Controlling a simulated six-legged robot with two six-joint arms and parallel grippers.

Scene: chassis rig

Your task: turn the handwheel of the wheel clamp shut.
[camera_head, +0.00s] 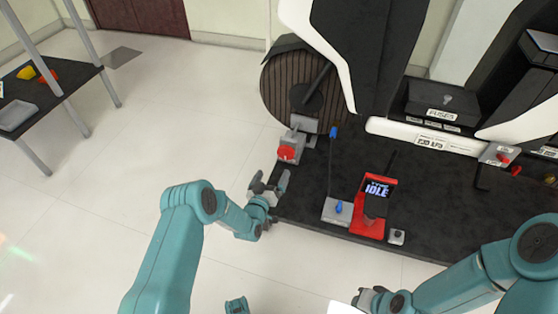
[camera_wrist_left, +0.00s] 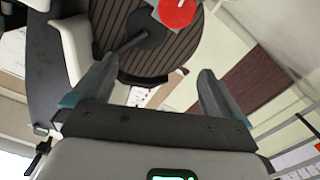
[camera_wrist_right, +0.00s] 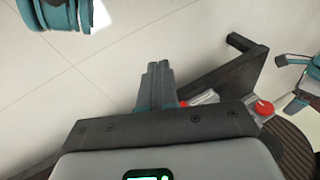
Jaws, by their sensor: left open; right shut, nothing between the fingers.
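The wheel clamp is a grey block (camera_head: 298,136) with a red round handwheel (camera_head: 286,153) on its near face, beside the dark ribbed wheel (camera_head: 277,88). In the left wrist view the red handwheel (camera_wrist_left: 178,12) shows at the top, beyond the fingertips, partly cut off by the frame. My left gripper (camera_head: 269,183) is open and empty, a little below the handwheel in the head view and apart from it. It also shows in the left wrist view (camera_wrist_left: 160,85). My right gripper (camera_wrist_right: 160,70) is shut and empty, low at the right in the head view, far from the clamp.
A red stand with a display reading IDLE (camera_head: 377,190) and a grey box with a blue knob (camera_head: 338,211) stand on the dark bench (camera_head: 300,205). The white body panels and wheel rise behind the clamp. A side table (camera_head: 50,95) stands far left. Floor left of the bench is clear.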

